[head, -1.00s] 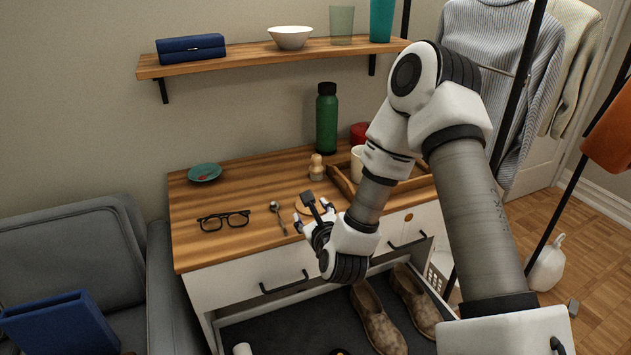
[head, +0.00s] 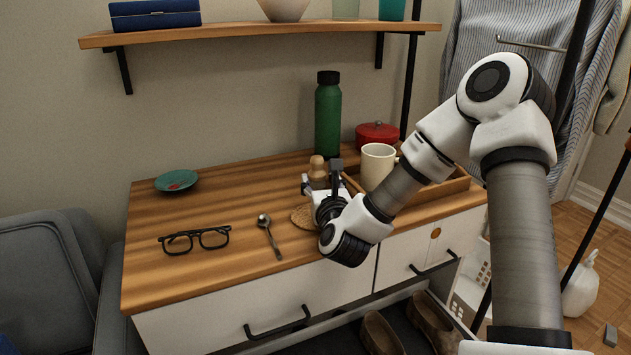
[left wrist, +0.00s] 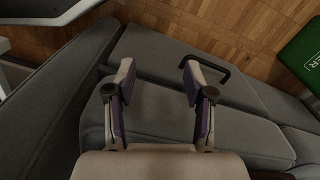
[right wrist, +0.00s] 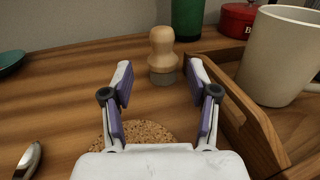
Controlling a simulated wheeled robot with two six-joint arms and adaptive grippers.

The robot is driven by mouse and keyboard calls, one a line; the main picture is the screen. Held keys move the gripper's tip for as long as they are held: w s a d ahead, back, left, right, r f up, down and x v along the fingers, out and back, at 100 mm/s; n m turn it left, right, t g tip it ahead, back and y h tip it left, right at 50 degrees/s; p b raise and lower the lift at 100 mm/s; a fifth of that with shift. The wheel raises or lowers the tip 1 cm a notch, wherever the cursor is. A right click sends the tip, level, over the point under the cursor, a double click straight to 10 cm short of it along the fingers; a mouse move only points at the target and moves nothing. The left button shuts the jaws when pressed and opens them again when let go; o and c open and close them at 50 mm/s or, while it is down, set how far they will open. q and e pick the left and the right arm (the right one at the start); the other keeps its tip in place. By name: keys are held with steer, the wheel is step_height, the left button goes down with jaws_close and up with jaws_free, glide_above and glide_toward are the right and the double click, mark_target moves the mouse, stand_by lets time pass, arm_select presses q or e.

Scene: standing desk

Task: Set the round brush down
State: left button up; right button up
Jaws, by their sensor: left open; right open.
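The round brush (right wrist: 163,52) stands upright on the wooden desk top, its pale wooden knob up and its grey bristles down. In the head view the brush (head: 317,170) is just behind my right gripper and partly hidden by it. My right gripper (right wrist: 160,80) is open, with the brush just beyond and between its fingertips, no finger seen touching it. In the head view my right gripper (head: 322,186) is low over the desk. My left gripper (left wrist: 157,75) is open and empty above grey upholstery, outside the head view.
A cork coaster (right wrist: 140,133) lies below my right gripper. A wooden tray (right wrist: 240,115) with a cream mug (right wrist: 280,55) stands close on the right. A green bottle (head: 328,115) and red pot (head: 376,135) are behind. Spoon (head: 268,235), glasses (head: 196,240) and teal dish (head: 176,181) lie left.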

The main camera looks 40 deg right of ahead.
mark_target(318, 166)
steer(key=x, duration=0.6)
steer(key=shift+w+d+r, duration=0.1)
steer(key=shift+d+r, duration=0.1)
steer(key=shift+r, duration=0.15)
jaws_close()
